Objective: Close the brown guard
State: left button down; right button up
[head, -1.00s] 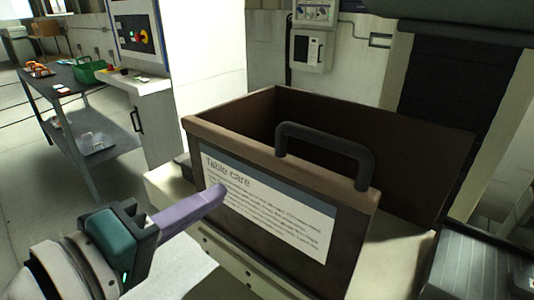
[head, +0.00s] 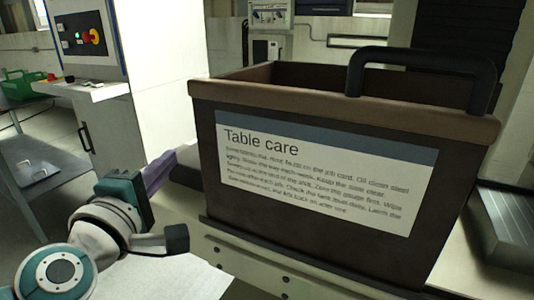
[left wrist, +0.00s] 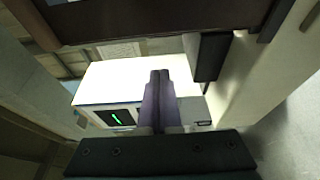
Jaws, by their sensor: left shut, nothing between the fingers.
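The brown guard (head: 350,225) stands upright on the machine in the head view, like an open-topped box with a lighter brown rim. A black bar handle (head: 430,55) rises at its front top edge. A "Table care" label (head: 320,165) covers its front face. Its brown edge also crosses the top of the left wrist view (left wrist: 150,22). My left gripper (head: 160,168) is just left of the guard, low down, with its purple fingers pointing away. The fingers are together and empty in the left wrist view (left wrist: 159,78). I cannot tell whether they touch the guard. My right gripper is out of view.
A pale control cabinet (head: 95,100) with a red-and-yellow button stands at left. A ribbed dark grey block (head: 510,220) is at right. Open floor shows between table and cabinet.

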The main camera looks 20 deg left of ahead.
pick_arm(q)
jog(key=shift+w+d+p, duration=0.25)
jog(key=shift+d, duration=0.65)
jog(key=shift+w+d+p, duration=0.2)
jog(key=shift+d, duration=0.7)
